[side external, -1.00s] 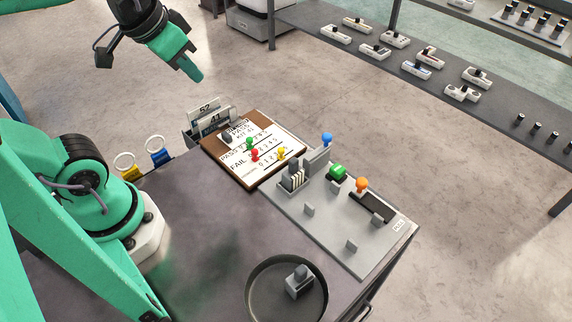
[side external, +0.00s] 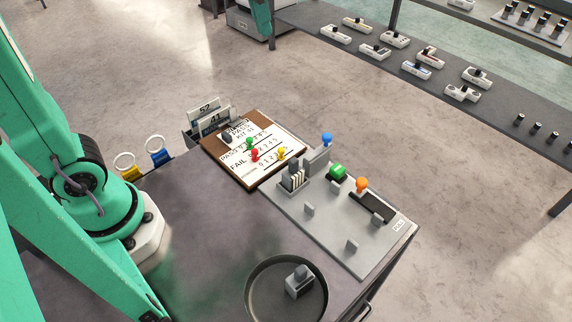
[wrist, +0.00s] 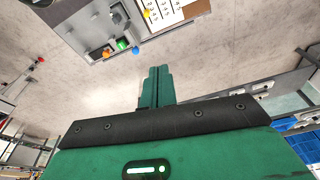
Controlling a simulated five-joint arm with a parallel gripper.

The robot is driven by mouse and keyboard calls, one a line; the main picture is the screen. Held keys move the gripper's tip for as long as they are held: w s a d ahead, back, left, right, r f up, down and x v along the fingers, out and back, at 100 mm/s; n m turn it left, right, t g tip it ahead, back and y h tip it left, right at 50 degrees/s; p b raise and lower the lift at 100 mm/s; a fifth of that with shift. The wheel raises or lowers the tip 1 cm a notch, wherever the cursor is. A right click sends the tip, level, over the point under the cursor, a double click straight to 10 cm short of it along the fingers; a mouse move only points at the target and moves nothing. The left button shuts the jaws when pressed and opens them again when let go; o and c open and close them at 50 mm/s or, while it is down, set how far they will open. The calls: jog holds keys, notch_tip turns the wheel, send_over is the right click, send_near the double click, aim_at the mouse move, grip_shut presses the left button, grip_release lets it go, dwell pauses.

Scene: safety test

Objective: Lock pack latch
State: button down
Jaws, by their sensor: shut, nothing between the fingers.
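A grey fixture plate (side external: 318,235) lies on the dark table's right part. Along its far edge are a blue knob (side external: 327,139), a green knob (side external: 338,172) and an orange knob (side external: 362,184) beside a dark slotted bar (side external: 374,207). I cannot tell which part is the pack latch or whether it is locked. The plate also shows upside down at the top of the wrist view (wrist: 92,18). My gripper (wrist: 157,72) is shut and empty, its fingers over bare floor and apart from the plate.
A board (side external: 240,165) with red, green and yellow pegs lies left of the plate. Number cards (side external: 205,112) stand behind it. A round dark tray (side external: 252,300) holds a small grey block (side external: 299,281). A shelf (side external: 440,95) with several devices stands across the floor.

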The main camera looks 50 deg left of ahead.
jog(key=w+d+f+m+g, duration=0.25)
jog(key=w+d, duration=0.45)
jog(key=w, duration=0.5)
jog(key=w+d+f+g+y, duration=0.1)
jog(key=w+d+f+g, duration=0.2)
jog(key=w+d+f, duration=0.2)
jog(key=shift+w+d+f+m, duration=0.15)
jog(key=shift+d+f+m, duration=0.3)
jog(key=shift+d+f, duration=1.8)
jog(key=shift+a+f, duration=0.65)
jog(key=shift+f, duration=0.15)
jog(key=s+a+f, duration=0.3)
jog(key=s+f, duration=0.3)
jog(key=f, duration=0.3)
jog(key=shift+f, duration=0.35)
jog(key=shift+s+a, duration=0.1)
jog(key=shift+s, duration=0.05)
